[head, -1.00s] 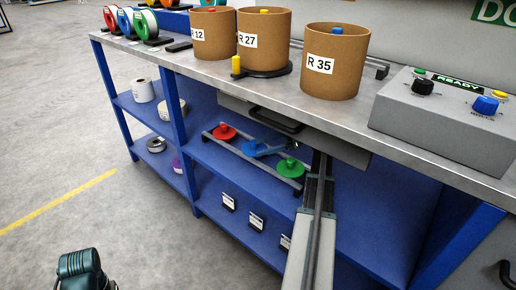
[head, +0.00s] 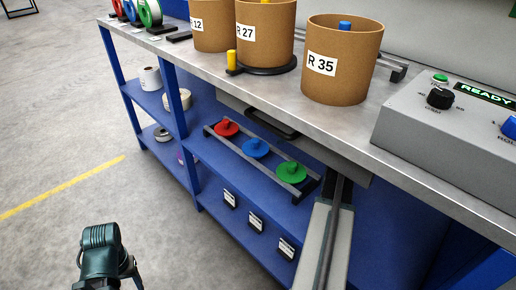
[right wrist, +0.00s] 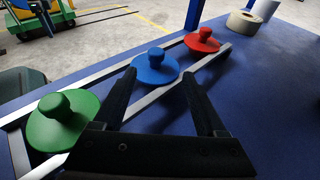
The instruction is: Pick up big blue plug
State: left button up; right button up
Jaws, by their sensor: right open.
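The big blue plug (head: 256,147), a round disc with a knob on top, sits on a grey rail rack (head: 230,153) on the blue shelf, between a red plug (head: 227,128) and a green plug (head: 291,172). In the right wrist view the blue plug (right wrist: 155,68) lies ahead, between and just beyond the fingertips. My right gripper (right wrist: 160,76) is open and empty, with its two black fingers apart and pointing at the blue plug. In the head view my right arm reaches under the table edge and its fingertips are hard to make out. My left gripper does not show.
The worktop (head: 290,105) overhangs the shelf, with a drawer handle (head: 272,123) below its edge. Brown pots stand on top, including one marked R 35 (head: 340,75). A control box (head: 440,130) is at the right. Small labelled blocks (head: 256,220) stand on the lower shelf.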

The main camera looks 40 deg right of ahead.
jog(key=b, duration=0.2)
send_near(248, 147)
jog(key=w+a, duration=0.2)
jog(key=w, duration=0.1)
jog(key=shift+a+r, duration=0.2)
jog(key=shift+a, duration=0.2)
jog(key=shift+w+a, duration=0.2)
jog(key=shift+a, duration=0.05)
jog(key=b+x, duration=0.1)
jog(key=x, duration=0.1)
jog(key=b+x, duration=0.1)
jog(key=x, duration=0.2)
jog(key=shift+s+a+f, duration=0.1)
jog(key=shift+s+a, duration=0.05)
jog(key=shift+a, duration=0.2)
grip_shut()
